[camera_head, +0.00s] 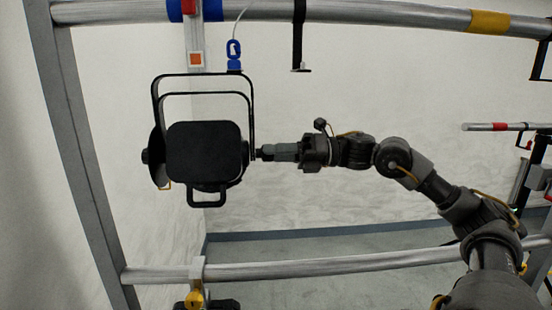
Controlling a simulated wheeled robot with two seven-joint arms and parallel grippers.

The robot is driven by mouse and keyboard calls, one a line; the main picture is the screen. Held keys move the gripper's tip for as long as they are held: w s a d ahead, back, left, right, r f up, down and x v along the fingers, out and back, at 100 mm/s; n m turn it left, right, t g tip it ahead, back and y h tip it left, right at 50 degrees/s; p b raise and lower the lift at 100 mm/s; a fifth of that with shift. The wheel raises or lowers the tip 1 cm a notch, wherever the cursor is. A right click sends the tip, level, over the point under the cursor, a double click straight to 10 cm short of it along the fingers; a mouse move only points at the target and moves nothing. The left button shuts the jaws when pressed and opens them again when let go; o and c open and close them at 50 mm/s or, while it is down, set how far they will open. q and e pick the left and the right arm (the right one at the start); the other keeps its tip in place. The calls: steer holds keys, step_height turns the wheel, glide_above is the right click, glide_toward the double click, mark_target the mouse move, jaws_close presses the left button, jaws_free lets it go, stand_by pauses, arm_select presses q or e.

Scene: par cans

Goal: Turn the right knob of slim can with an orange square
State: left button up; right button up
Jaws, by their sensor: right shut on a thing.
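A black can (204,152) hangs in its black yoke (203,78) from the upper rail, at the left of the head view. An orange square (196,59) on a white tag sits on the hanger strip just above it. A dark left knob (146,156) shows on the can's left side. My right gripper (264,152) reaches in from the right, level with the can's middle, and is shut on the right knob (256,153) at the yoke's right arm. The fingers hide most of that knob. My left gripper is not in view.
The upper rail (375,18) and lower rail (330,264) run across a grey upright (75,150) at left. A blue clip (234,54) on a cable hangs above the can. A black bracket (299,40) hangs right of it. A yellow-knobbed clamp (195,299) sits below.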

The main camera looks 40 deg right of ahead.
steer(key=shift+r+m+b, duration=0.1)
steer(key=shift+m+b, duration=0.55)
steer(key=shift+m, duration=4.35)
steer(key=o, duration=1)
steer(key=b+v, duration=0.9)
steer(key=v, duration=0.2)
